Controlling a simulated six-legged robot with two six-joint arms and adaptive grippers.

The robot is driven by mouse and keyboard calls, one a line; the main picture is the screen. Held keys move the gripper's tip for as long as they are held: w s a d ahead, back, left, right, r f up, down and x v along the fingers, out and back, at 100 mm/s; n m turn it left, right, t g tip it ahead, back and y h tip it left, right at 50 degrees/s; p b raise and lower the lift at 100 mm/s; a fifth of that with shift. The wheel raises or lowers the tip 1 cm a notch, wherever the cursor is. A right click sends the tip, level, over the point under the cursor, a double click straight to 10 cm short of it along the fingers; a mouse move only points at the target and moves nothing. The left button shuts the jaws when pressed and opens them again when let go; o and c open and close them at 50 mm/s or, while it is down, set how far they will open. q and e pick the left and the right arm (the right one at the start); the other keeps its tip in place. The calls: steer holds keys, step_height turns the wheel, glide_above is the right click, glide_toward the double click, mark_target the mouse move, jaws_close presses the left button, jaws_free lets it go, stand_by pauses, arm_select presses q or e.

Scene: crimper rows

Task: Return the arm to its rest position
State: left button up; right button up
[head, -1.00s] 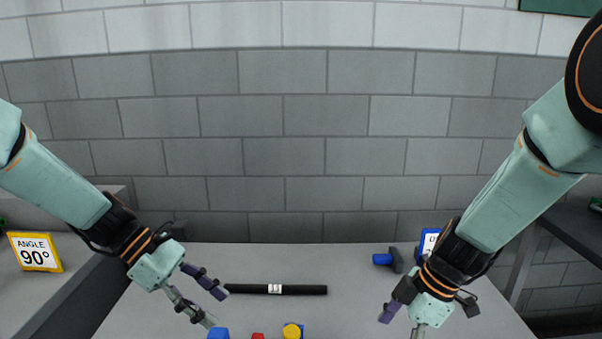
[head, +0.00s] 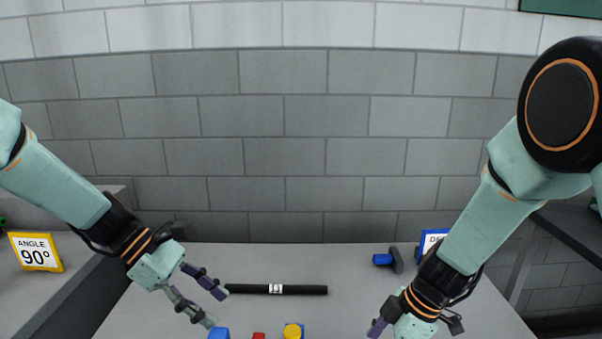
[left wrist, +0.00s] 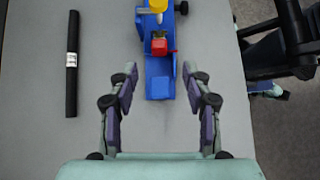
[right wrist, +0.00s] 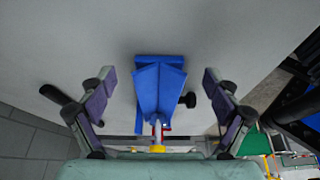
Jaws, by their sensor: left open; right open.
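My left gripper (head: 204,307) is open and empty above the left part of the table. In the left wrist view, its spread fingers (left wrist: 160,78) point toward a blue fixture (left wrist: 158,85) with a red block (left wrist: 160,46) and a yellow knob (left wrist: 157,6). My right gripper sits low at the right in the head view, cut by the bottom edge. In the right wrist view, its fingers (right wrist: 159,76) are open, with a blue fixture (right wrist: 158,85) showing between them; contact is not visible. The red block (head: 258,336) and yellow knob (head: 292,331) also show at the head view's bottom edge.
A black tube (head: 310,290) with a white label lies across the grey table (head: 340,265). A blue and dark grey tool (head: 390,260) lies at the back right, near a blue-framed sign (head: 432,238). A yellow "ANGLE 90°" sign (head: 36,251) stands on the left side bench.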

mark_target(254, 337)
arm_select(q)
steer(key=x, duration=1.1)
steer(key=shift+d+f, duration=0.1)
steer(key=shift+f, duration=0.3)
steer(key=shift+w+a, duration=0.15)
steer(key=shift+a, duration=1)
steer(key=s+v, duration=0.1)
steer(key=v, duration=1.1)
steer(key=s+f, duration=0.1)
steer(key=s+f+m+g+y, duration=0.1)
steer(key=shift+f+m, duration=0.3)
steer(key=shift+f, duration=0.1)
steer(key=shift+s, duration=0.1)
steer(key=shift+d+r, duration=0.1)
steer(key=shift+d, duration=0.05)
